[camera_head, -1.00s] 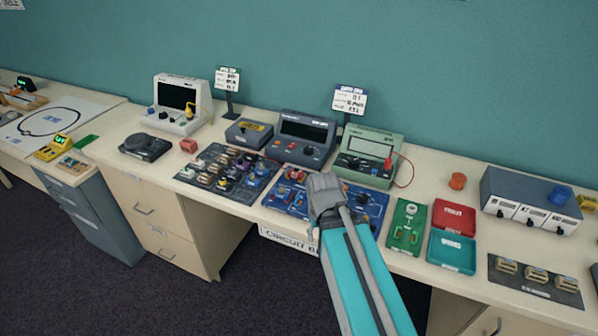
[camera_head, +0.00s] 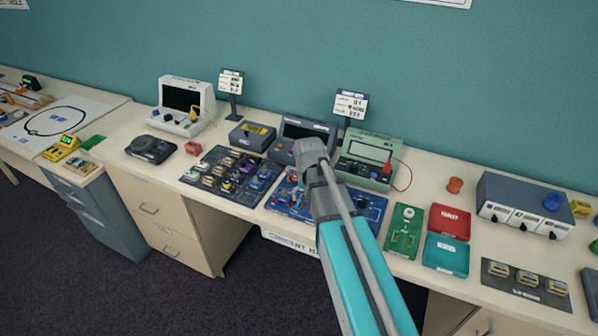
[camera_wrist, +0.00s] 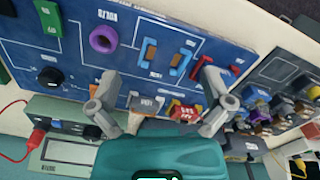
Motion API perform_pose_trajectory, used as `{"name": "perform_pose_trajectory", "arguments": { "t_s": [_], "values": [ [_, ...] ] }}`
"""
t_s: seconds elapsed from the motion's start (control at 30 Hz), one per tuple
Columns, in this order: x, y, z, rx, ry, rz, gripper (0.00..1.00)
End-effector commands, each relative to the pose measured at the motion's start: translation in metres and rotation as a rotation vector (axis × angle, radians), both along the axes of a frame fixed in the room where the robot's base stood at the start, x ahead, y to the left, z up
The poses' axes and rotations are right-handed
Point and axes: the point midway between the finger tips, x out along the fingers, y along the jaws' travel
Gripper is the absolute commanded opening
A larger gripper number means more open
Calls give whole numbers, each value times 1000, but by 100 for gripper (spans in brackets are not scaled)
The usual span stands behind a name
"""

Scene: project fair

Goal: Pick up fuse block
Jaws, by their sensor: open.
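A small red block with white lettering (camera_wrist: 185,112), which may be the fuse block, shows in the wrist view at the edge of the blue circuit board (camera_wrist: 135,62). Its lettering is too blurred to read. My gripper (camera_wrist: 160,82) is open above the board, its fingers spread to either side in the picture, with the red block nearer the right finger. I see no contact with it. In the head view my gripper (camera_head: 312,150) covers part of the blue board (camera_head: 372,208) and the front of the grey meter (camera_head: 292,130).
A dark tray of parts (camera_head: 215,172) lies left of the board. A green meter with a red plug (camera_head: 368,160) stands behind it. A green board (camera_head: 405,232), a red tray (camera_head: 449,222) and a teal tray (camera_head: 446,255) lie to the right. Bare tabletop shows behind the trays.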

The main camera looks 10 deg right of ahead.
Motion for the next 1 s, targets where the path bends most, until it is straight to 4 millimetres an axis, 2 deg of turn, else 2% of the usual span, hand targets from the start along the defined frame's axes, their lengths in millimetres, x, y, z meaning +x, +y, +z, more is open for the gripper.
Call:
{"name": "perform_pose_trajectory", "arguments": {
  "t_s": [0.03,0.2,0.3,0.43,0.63,1.0],
  "values": [
    [29,0,18,0,0,-35,100],
    [90,0,45,0,0,-166,100],
    [122,0,59,0,0,-238,100],
    [154,1,72,1,0,-311,100],
    [177,0,80,1,0,-374,100],
    [179,0,80,1,0,-385,100]
  ]
}}
